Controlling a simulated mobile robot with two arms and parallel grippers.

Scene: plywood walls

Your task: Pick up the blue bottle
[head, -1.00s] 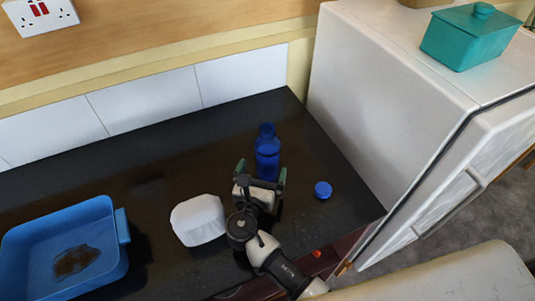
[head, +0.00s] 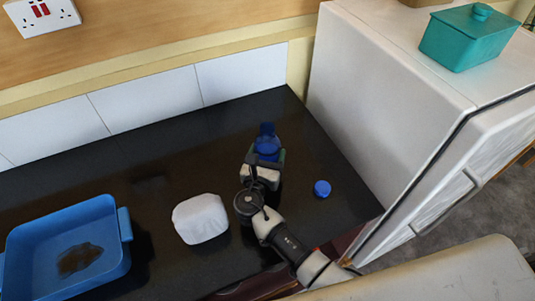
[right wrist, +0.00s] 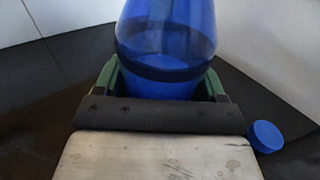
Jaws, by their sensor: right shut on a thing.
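The blue bottle (head: 267,142) stands on the dark worktop near the back, in front of the white tiles. It looks upright. My right gripper (head: 265,160) is around its lower part and shut on it. In the right wrist view the bottle (right wrist: 168,40) fills the top middle, with the green fingers of the gripper (right wrist: 162,82) on both sides of it. The bottle's base is hidden behind the gripper body. My left gripper is not in view.
A blue cap (head: 322,188) lies right of the gripper. A white rounded block (head: 201,219) sits to its left. A blue tray (head: 30,235) with a brown patch is at far left. A white fridge-like cabinet (head: 385,110) bounds the right, bearing a teal lidded box (head: 465,45).

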